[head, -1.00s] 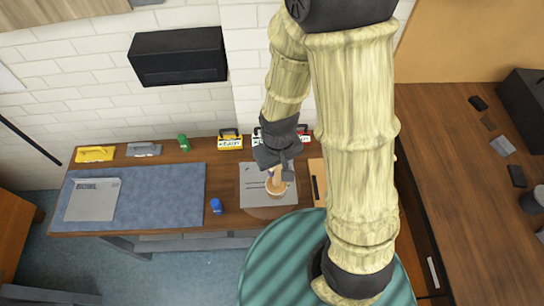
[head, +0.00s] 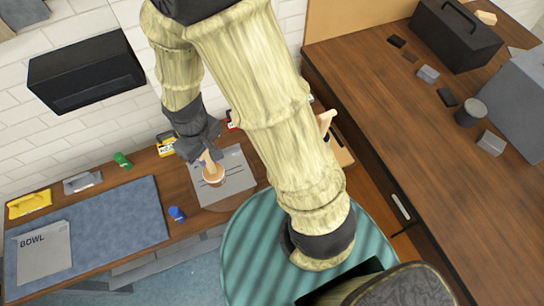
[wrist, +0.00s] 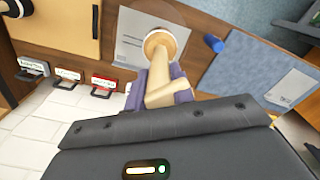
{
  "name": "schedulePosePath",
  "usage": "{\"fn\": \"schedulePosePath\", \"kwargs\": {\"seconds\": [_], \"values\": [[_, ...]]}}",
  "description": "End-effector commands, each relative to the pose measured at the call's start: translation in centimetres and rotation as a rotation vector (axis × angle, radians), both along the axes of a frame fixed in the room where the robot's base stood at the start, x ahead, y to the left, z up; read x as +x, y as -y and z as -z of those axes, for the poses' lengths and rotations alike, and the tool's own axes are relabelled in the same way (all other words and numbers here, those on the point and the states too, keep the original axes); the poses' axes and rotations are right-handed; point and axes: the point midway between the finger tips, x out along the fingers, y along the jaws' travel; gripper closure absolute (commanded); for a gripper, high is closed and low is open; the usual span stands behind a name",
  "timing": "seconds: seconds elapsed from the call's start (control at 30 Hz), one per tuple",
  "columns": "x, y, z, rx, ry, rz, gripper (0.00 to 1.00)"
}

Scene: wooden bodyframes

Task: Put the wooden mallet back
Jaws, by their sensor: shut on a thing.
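My gripper (head: 203,157) is shut on the mallet. In the wrist view my gripper (wrist: 160,95) has its purple-grey fingers around the pale wood, and the mallet's round end (wrist: 160,43) points away over the sheet (wrist: 133,30). I cannot tell whether that end touches the sheet.
A blue mat (head: 125,215) with a sheet marked "BOWL" (head: 45,252) lies left on the table. A blue bottle-like item (head: 177,213) stands nearby. Yellow, grey and green items line the wall edge. A brown counter (head: 400,130) with a black toolbox (head: 455,35) is at right.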

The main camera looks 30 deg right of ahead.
Motion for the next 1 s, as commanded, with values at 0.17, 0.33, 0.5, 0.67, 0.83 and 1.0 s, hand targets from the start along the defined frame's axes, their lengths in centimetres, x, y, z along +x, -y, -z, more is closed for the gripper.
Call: {"fn": "schedulePosePath", "kwargs": {"seconds": [0.17, 0.33, 0.5, 0.67, 0.83, 1.0], "values": [[3.7, -6.4, 2.1, 0.002, 0.002, -0.199, 1.0], [5.4, -10.8, 3.0, 0.0, 0.001, -0.33, 1.0], [5.8, -12.0, 3.0, 0.0, 0.002, -0.365, 1.0], [5.8, -12.0, 3.0, 0.0, 0.002, -0.364, 1.0], [5.8, -12.0, 3.0, 0.001, 0.002, -0.363, 1.0], [5.8, -11.9, 3.0, 0.001, 0.002, -0.361, 1.0]]}}
